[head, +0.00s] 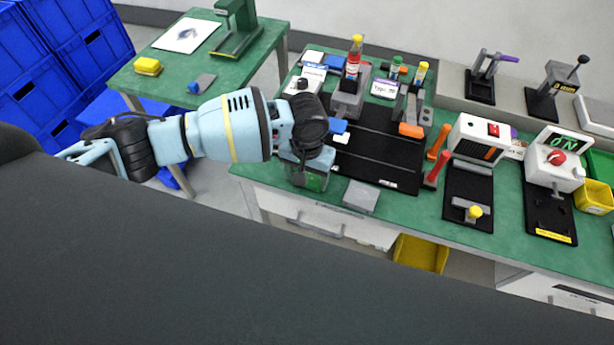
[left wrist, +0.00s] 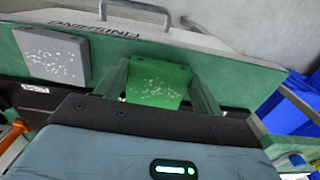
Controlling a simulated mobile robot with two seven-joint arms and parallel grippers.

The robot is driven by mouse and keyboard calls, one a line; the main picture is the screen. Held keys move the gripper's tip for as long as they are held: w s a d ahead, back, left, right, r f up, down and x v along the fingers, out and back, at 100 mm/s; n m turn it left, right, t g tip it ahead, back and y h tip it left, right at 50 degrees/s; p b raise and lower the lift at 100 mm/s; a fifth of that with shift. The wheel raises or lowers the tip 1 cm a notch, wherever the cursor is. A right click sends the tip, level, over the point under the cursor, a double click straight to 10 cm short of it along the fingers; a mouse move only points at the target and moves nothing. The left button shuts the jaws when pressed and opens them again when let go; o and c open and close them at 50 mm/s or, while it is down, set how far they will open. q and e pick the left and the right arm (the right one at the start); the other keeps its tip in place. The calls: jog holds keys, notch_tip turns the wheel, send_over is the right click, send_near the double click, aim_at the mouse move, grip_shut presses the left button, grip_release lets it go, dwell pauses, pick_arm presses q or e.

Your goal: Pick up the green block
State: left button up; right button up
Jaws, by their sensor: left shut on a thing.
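The green block (left wrist: 158,84) sits between the two fingers of my left gripper (left wrist: 160,92) in the left wrist view, with white speckles on its face. The fingers are shut on it, one at each side. In the head view my left gripper (head: 308,165) points down near the front left edge of the green workbench (head: 270,185). The green block (head: 312,183) shows there just below the gripper, partly hidden by it. I cannot tell whether the block touches the bench. My right gripper is not in view.
A grey block (head: 361,197) lies close to the right of my left gripper, also seen in the left wrist view (left wrist: 52,56). A black mat (head: 375,160) with fixtures lies behind it. A drawer handle (head: 315,229) sticks out below the bench edge. Blue crates (head: 60,50) stand at far left.

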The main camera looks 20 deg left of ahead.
pick_arm(q)
notch_tip(320, 180, up, 3)
jog(key=shift+f, duration=0.2)
jog(key=s+d+p, duration=0.1)
jog(key=s+d, duration=0.2)
jog(key=s, duration=0.4)
jog(key=s+d+r+p, duration=0.1)
jog(key=s+d, duration=0.3)
jog(key=s, duration=0.3)
jog(key=shift+s+r, duration=0.15)
jog(key=shift+s, duration=0.1)
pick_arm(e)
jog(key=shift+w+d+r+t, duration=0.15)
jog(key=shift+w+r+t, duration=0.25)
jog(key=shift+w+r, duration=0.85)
